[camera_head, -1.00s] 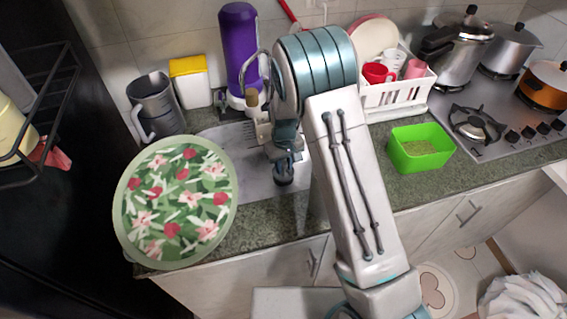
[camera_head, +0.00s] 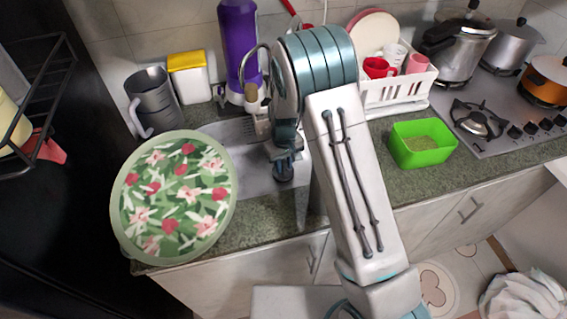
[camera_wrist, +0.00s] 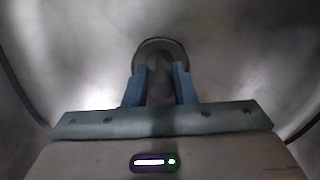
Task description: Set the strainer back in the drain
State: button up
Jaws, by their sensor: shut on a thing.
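My gripper (camera_head: 285,157) points down into the metal sink basin (camera_head: 255,172). In the wrist view its two blue fingers (camera_wrist: 161,88) are closed on the dark grey stem of the strainer (camera_wrist: 160,48). The strainer's round dark rim shows just past the fingertips, close to the basin floor. In the head view the strainer (camera_head: 284,174) is a small dark round shape directly under my gripper. The drain opening is not distinct in either view, covered by the strainer and gripper, so I cannot tell whether the strainer is seated or only above it.
A round flowered tray (camera_head: 116,225) covers the left counter and overlaps the sink's left side. A grey jug (camera_head: 152,100), a yellow-lidded container (camera_head: 190,78) and a purple bottle (camera_head: 238,50) stand behind. A green box (camera_head: 422,158) and a white dish rack (camera_head: 398,96) are on the right.

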jog(key=shift+f, duration=0.4)
jog(key=o, duration=1)
